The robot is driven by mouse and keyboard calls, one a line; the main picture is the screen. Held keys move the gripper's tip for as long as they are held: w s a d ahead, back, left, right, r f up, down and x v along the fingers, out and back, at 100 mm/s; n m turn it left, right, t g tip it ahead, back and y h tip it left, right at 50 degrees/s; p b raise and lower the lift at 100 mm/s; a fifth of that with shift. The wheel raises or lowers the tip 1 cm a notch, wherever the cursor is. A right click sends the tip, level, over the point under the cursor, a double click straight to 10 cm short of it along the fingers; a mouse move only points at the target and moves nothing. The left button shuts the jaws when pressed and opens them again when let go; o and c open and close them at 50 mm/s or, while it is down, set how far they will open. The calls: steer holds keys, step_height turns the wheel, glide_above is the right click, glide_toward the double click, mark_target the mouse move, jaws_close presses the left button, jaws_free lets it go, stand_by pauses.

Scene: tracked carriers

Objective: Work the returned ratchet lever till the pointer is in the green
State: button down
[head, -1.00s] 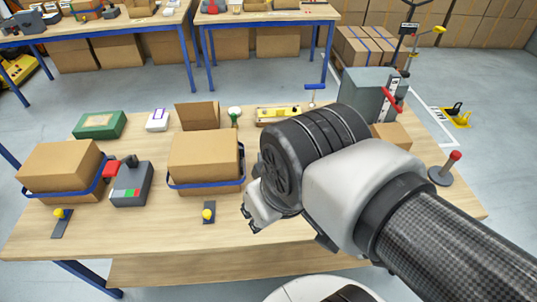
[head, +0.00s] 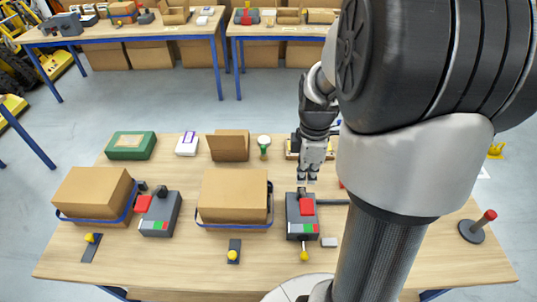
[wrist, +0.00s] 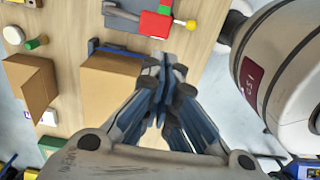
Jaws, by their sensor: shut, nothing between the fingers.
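A grey ratchet box (head: 293,207) stands right of the middle carton, with a red block (head: 307,206) on top and a red-and-green scale (head: 302,228) at its front. A rod with a yellow knob (head: 304,256) sticks out toward the near side. The box also shows at the top of the wrist view (wrist: 125,12), with its knob (wrist: 191,25). The pointer is too small to read. A similar grey box (head: 160,216) stands between the two cartons. My gripper (head: 307,181) is shut and empty, pointing down just behind and above the right box; contact cannot be told.
Cartons (head: 93,192) and (head: 232,192) sit in blue-banded carriers. Yellow-knobbed plates (head: 92,243) and (head: 234,246) lie before them. A dark bar (head: 333,202) extends right of the right box. A red-topped post (head: 477,227) stands at right. The table's front strip is mostly clear.

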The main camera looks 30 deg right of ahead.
steer(key=shift+s, duration=0.15)
steer(key=b, duration=0.4)
glide_toward(304, 200)
steer(key=s+a+f, duration=0.2)
steer(key=a+f, duration=0.1)
steer(key=f, duration=0.4)
steer(key=shift+s+a, duration=0.1)
steer(key=shift+s, duration=0.1)
steer(key=shift+r, duration=0.1)
